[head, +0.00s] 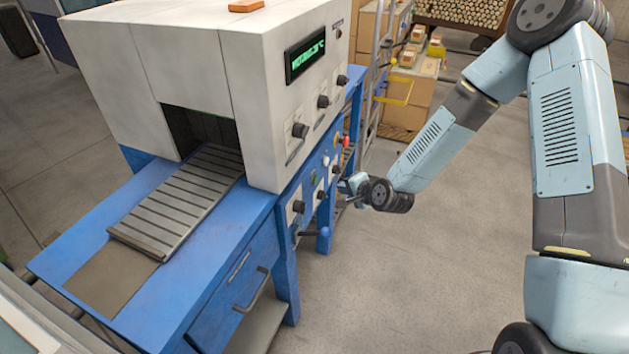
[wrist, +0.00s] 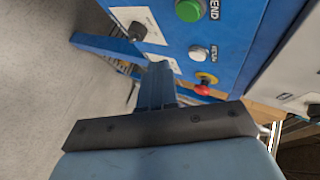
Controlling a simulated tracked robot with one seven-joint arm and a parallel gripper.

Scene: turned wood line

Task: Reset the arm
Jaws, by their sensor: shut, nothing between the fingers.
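My arm (head: 440,145) is bent at the elbow and reaches left and down from the right side of the head view. My gripper (head: 350,184) is at the blue side panel of a machine, close to its knobs and buttons. In the wrist view its fingers (wrist: 158,75) are together and empty. They point towards the panel, near a white button (wrist: 198,53) and a red knob (wrist: 203,90) on a yellow base. A green button (wrist: 189,10) is above the white one. I cannot tell whether the fingertips touch the panel.
The white machine housing (head: 200,70) with a green display (head: 306,56) stands on a blue bench (head: 190,270). A slatted conveyor (head: 185,200) leads into it. Boxes (head: 405,105) and a yellow-barred rack (head: 397,88) are behind. The floor (head: 430,270) right of the bench is clear.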

